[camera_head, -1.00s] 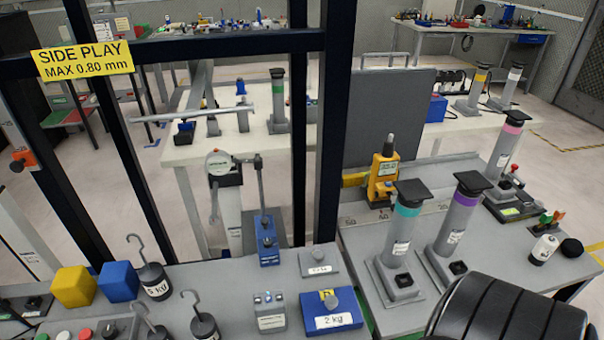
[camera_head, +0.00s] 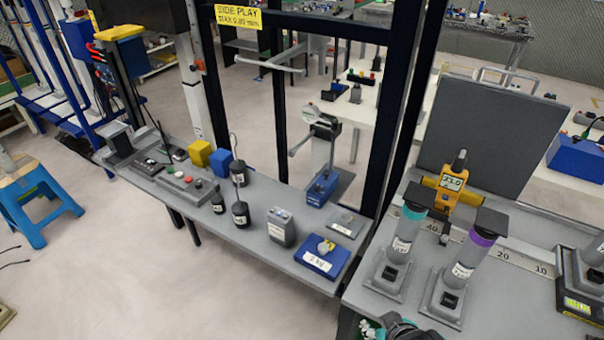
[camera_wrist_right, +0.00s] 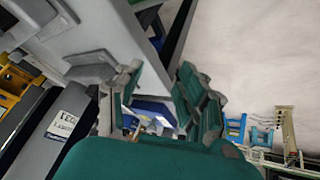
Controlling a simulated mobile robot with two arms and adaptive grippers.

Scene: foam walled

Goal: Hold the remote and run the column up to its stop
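Two grey columns stand on the right bench, one with a teal collar (camera_head: 403,235) and one with a purple collar (camera_head: 468,262), both with black tops. I cannot tell which column is meant. I cannot make out a remote with certainty. My left gripper is not in view.
A grey button box (camera_head: 187,188), hooked black weights (camera_head: 240,213), a blue block marked 2 kg (camera_head: 320,256) and yellow and blue cubes lie on the left bench. A dark frame post (camera_head: 405,100) rises between the benches. A blue stool (camera_head: 35,200) stands far left on open floor.

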